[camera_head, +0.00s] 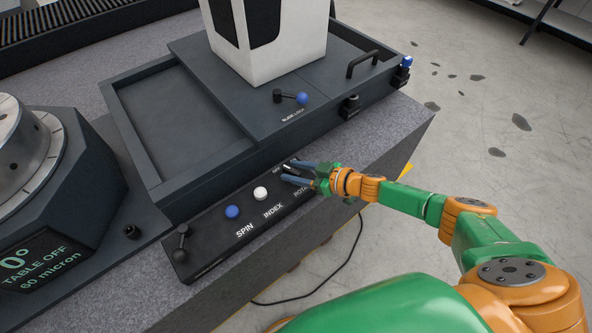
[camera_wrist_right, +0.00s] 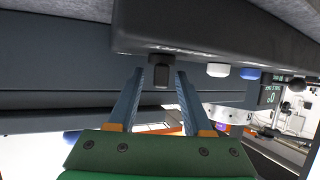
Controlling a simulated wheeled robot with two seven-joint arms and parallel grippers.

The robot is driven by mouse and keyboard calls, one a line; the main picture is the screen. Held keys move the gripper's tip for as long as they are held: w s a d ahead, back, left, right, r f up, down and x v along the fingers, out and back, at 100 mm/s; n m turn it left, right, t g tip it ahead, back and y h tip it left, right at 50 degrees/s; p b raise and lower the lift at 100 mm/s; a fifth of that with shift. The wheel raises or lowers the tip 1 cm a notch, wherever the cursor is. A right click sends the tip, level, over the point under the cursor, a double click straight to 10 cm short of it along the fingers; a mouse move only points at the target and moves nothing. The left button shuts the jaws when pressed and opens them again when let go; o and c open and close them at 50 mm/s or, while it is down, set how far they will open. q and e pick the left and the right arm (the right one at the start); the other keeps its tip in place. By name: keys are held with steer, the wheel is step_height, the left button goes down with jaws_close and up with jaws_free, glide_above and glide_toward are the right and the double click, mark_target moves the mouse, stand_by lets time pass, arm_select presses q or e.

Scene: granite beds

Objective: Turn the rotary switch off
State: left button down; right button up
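The rotary switch (camera_wrist_right: 161,75) is a small black knob on the dark control panel (camera_wrist_right: 215,25). In the wrist view it sits between the two blue fingertips of my right gripper (camera_wrist_right: 160,88), with gaps on both sides. In the head view my right gripper (camera_head: 284,170) is over the right end of the panel (camera_head: 213,252), fingers apart, by the partly readable "ROTA" label. The fingers largely hide the switch there. My left gripper is not in view.
A blue button (camera_head: 232,212) by SPIN and a white button (camera_head: 260,193) by INDEX lie left of my gripper. A black lever (camera_head: 182,240) is at the panel's left end. The display (camera_head: 40,262) reads TABLE OFF. A slide lock lever (camera_head: 291,97) is above.

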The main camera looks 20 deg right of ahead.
steer(key=p+v, duration=0.1)
steer(key=v, duration=0.6)
stand_by(0.3)
